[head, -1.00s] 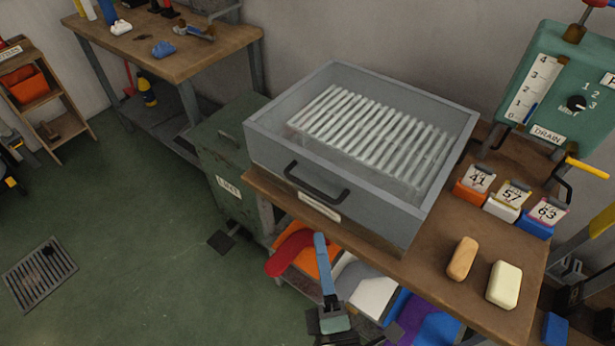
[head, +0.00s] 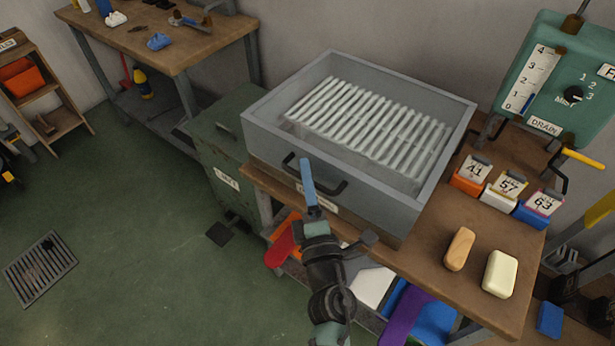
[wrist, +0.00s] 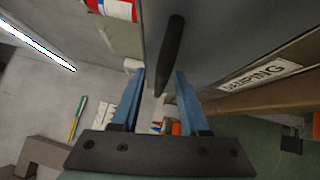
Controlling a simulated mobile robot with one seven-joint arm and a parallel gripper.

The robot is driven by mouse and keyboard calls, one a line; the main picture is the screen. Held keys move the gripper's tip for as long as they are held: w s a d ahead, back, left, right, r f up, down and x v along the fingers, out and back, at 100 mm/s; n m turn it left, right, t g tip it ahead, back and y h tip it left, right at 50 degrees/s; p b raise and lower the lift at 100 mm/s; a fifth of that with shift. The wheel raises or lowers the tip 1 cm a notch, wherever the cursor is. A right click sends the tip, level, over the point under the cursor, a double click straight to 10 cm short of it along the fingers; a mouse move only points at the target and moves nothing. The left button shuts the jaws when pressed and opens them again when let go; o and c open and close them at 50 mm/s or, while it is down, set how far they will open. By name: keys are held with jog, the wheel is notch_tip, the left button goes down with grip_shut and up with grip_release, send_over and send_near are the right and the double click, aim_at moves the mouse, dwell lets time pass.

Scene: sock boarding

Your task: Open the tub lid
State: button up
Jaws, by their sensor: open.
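The tub is a grey box (head: 365,200) on the workbench, with a pale slatted rack (head: 370,125) inside. Its top looks clear or open; I cannot tell where the lid's edge lies. A black bar handle (head: 328,188) is on its front face. My gripper (head: 307,168) is upright in front of the handle's left part, its blue fingers overlapping it in the head view. In the wrist view my gripper (wrist: 159,82) is open, and the black handle (wrist: 172,50) shows between the finger lines, beyond the tips. Contact is not visible. A "DAMPING" label (wrist: 262,75) is beside it.
Soap-like bars (head: 459,249) and numbered blocks (head: 507,187) lie right of the tub. A green control box (head: 556,85) stands behind them. A green bin (head: 225,150) stands left of the tub. Coloured cloths (head: 405,310) lie below the bench.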

grip_shut()
dwell(1.4)
